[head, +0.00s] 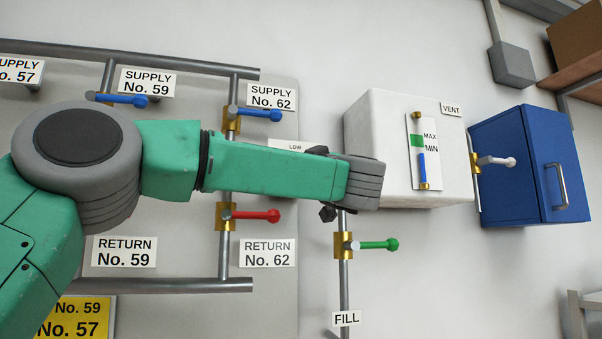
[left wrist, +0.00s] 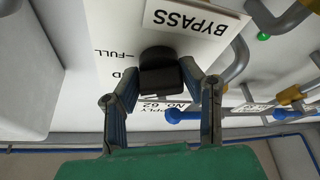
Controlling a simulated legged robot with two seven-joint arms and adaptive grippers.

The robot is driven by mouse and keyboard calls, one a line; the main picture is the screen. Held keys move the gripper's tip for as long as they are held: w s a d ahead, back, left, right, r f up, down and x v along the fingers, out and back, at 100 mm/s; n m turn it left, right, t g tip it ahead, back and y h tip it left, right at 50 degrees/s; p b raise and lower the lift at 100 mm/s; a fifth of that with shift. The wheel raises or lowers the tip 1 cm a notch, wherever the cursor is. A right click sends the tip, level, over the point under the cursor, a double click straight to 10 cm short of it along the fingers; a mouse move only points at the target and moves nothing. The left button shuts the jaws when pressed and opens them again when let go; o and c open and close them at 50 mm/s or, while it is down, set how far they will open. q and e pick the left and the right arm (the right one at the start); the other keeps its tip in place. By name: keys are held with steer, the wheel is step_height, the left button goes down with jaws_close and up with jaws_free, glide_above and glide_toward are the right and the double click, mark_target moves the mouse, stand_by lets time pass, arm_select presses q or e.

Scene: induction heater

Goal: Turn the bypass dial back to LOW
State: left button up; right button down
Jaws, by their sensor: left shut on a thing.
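The bypass dial (left wrist: 160,68) is a dark knob on a white plate, seen in the left wrist view below the upside-down BYPASS sign (left wrist: 193,18). The FULL mark and part of another mark show at the left of the dial. My left gripper (left wrist: 163,80) has its two fingers on either side of the dial and is shut on it. In the head view my left arm hides the dial, and only the LOW mark (head: 295,147) shows above my left gripper (head: 326,182). I cannot tell which mark the dial points to. My right gripper is not in view.
Blue supply handles (head: 262,114), a red return handle (head: 258,216) and a green fill handle (head: 378,245) stick out close around my left arm. A white tank (head: 375,125) with a level gauge and a blue box (head: 515,165) stand at the right.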

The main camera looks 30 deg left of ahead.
arm_select(q)
steer(key=n+g, duration=0.2)
steer(key=n, duration=0.2)
steer(key=shift+r, duration=0.2)
steer(key=n+g, duration=0.1)
steer(key=n, duration=0.3)
steer(key=shift+g, duration=0.3)
steer(key=n, duration=0.2)
steer(key=n+g+h, duration=0.1)
steer(key=n, duration=0.2)
steer(key=shift+d+f+g, duration=0.1)
steer(key=shift+f+g, duration=0.1)
steer(key=shift+g, duration=0.1)
steer(key=shift+f+n+h, duration=0.1)
steer(key=shift+n+h, duration=0.3)
steer(key=shift+n, duration=0.4)
steer(key=shift+f, duration=0.1)
steer(key=o, duration=1.1)
steer(key=shift+c, duration=0.2)
steer(key=shift+o, duration=0.4)
steer(key=shift+s+d+r, duration=0.1)
steer(key=shift+s+r, duration=0.05)
steer(key=shift+r, duration=0.05)
